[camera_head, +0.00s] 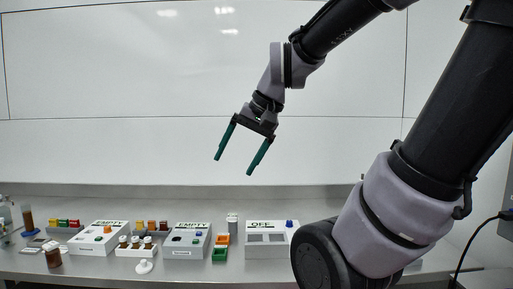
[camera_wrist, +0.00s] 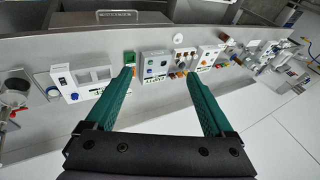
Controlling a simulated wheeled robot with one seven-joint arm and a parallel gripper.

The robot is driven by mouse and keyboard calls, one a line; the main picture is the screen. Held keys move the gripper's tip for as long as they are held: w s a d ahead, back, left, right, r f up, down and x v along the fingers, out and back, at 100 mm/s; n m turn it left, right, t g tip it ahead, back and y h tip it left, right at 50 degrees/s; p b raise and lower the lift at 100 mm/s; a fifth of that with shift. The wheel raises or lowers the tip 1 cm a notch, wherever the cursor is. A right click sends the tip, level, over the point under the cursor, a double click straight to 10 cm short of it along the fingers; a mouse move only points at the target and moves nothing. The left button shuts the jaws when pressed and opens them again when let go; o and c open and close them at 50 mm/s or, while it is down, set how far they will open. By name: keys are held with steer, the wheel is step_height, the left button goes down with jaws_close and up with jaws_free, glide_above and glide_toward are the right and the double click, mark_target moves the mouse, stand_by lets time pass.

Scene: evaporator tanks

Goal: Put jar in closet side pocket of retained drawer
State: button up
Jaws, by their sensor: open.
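My gripper (camera_head: 234,165) is open and empty, raised well above the bench in front of the white back panel. Its two green fingers also show spread apart in the wrist view (camera_wrist: 161,77). A brown jar (camera_head: 52,254) stands at the front left of the bench, far from my gripper. No closet or side pocket is clearly seen.
Two boxes marked EMPTY (camera_head: 103,240) (camera_head: 186,241) and one marked OFF (camera_head: 271,240) stand along the steel bench (camera_head: 105,275). Orange and green bins (camera_head: 220,254) sit between boxes. A white round piece (camera_head: 144,267) lies near the rack. The air around my gripper is clear.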

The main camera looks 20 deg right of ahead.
steer(key=d, duration=0.1)
steer(key=s+d+r+t+h, duration=0.1)
steer(key=d+r+t, duration=0.1)
steer(key=d, duration=0.1)
steer(key=shift+s+r+h, duration=0.15)
steer(key=shift+s+h, duration=0.1)
steer(key=shift+h, duration=0.15)
stand_by(1.1)
